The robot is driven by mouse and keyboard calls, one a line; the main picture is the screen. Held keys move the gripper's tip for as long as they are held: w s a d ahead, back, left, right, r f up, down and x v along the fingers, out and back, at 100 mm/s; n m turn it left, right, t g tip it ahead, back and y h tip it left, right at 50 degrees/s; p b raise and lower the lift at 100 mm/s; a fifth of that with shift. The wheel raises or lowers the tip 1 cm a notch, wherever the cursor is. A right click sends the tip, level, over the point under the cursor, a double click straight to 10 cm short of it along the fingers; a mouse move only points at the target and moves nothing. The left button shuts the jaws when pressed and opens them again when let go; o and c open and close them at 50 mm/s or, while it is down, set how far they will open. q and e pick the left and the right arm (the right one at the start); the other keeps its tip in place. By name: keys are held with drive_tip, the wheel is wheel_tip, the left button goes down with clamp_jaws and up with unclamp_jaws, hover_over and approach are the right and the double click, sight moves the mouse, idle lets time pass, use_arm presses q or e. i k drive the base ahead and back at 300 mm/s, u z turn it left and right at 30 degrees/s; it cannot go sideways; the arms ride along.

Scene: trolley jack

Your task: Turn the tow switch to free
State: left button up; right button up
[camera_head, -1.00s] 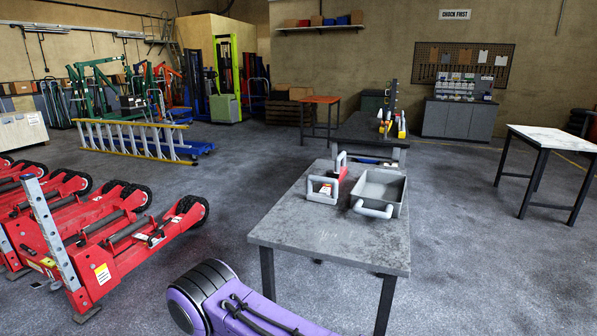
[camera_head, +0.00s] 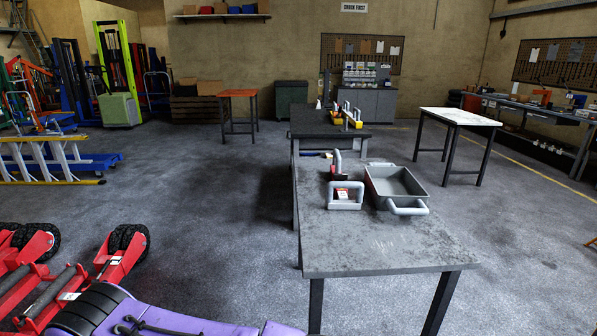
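I cannot make out a tow switch, or any free marking, in the head view. Red wheeled jacks (camera_head: 118,262) stand on the floor at the lower left, cut off by the picture's edge. A purple body (camera_head: 150,318) with a black ribbed part and black cables runs along the bottom edge. Most of it is out of view, and I cannot tell whether it is part of me. Neither of my grippers shows.
A grey table (camera_head: 390,246) stands right of centre, bearing a grey tray (camera_head: 398,180) and a grey-handled item (camera_head: 345,196). A dark bench (camera_head: 325,131) stands behind it. A white-topped table (camera_head: 460,117) is farther right. Open floor lies between.

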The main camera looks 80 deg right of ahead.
sight(337, 177)
drive_tip(key=i, duration=0.8)
drive_tip(key=z, duration=2.85)
